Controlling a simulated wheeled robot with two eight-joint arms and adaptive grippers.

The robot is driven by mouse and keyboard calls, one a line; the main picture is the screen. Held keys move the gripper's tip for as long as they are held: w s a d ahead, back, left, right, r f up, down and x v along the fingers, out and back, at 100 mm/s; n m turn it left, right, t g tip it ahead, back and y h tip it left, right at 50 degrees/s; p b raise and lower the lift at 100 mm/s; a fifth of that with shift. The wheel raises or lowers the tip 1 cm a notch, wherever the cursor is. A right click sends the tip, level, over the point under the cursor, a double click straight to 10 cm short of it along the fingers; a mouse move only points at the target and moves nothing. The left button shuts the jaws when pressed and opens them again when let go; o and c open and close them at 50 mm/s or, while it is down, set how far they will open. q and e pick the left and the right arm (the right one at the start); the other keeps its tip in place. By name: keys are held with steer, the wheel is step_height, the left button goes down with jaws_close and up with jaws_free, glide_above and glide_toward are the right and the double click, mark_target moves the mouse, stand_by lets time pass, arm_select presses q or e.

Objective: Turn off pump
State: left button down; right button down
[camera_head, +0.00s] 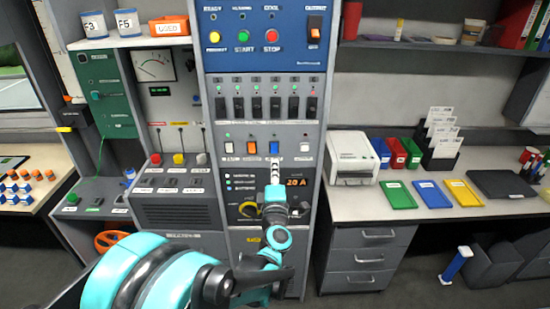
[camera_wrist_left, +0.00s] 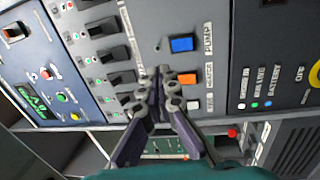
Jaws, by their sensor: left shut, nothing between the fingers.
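The pump switch is a blue rocker (camera_head: 274,148) in the row of coloured rockers on the grey central panel. In the left wrist view the blue rocker (camera_wrist_left: 181,44) sits beside a label reading PUMP, and the small lamp (camera_wrist_left: 158,48) near it looks dark. My left gripper (camera_head: 275,168) is in front of the panel, just below the blue rocker in the head view. In the left wrist view its fingers (camera_wrist_left: 160,78) are together and empty, near the orange rocker (camera_wrist_left: 187,78). Whether the fingertips touch the panel I cannot tell. My right gripper is not in view.
A row of black switches (camera_head: 265,107) is above the coloured rockers. A blue panel with START and STOP buttons (camera_head: 258,36) is higher up. A desk (camera_head: 345,205) with trays stands at right.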

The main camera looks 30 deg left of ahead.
arm_select(q)
steer(key=shift+r+v, duration=0.25)
steer(key=shift+v, duration=0.85)
